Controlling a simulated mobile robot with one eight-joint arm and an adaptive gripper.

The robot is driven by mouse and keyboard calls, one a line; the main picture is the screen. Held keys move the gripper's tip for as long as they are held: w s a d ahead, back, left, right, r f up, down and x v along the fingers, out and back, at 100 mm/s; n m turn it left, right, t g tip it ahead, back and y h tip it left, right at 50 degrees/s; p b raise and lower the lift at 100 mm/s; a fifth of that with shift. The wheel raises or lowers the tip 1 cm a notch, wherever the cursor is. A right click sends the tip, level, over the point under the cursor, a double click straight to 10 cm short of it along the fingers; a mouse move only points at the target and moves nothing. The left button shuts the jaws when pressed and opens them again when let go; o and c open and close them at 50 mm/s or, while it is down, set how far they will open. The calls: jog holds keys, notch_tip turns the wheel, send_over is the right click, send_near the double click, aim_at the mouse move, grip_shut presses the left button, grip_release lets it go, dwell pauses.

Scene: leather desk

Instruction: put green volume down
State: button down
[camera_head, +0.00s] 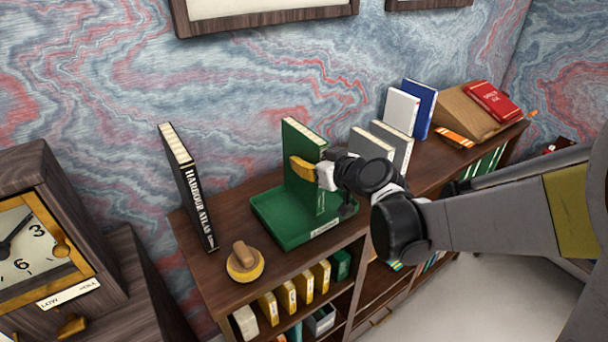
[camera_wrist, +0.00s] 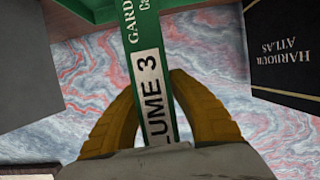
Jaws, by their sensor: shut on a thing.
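The green volume (camera_head: 299,149) stands upright in the head view, at or just above a green tray (camera_head: 282,221) on the shelf top. I cannot tell whether its lower edge touches the tray. My gripper (camera_head: 303,168), with yellow fingers, is shut on the green volume from the right. In the wrist view the volume's spine (camera_wrist: 145,62) runs between the two yellow fingers (camera_wrist: 158,110) and shows "VOLUME 3" in part. The gripper hides part of the volume and the tray's right side in the head view.
A black Harbour Atlas (camera_head: 188,187) stands left of the tray. A yellow round object with a wooden knob (camera_head: 244,262) is in front. White, grey and blue books (camera_head: 402,110) stand behind my arm. A slanted wooden stand with a red book (camera_head: 494,101) is farther right. A clock (camera_head: 30,235) stands left.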

jog(key=shift+f+b, duration=0.55)
jog(key=shift+f, duration=1.35)
jog(key=shift+f, duration=0.25)
jog(key=c, duration=1.3)
grip_release()
jog(key=shift+r, duration=0.1)
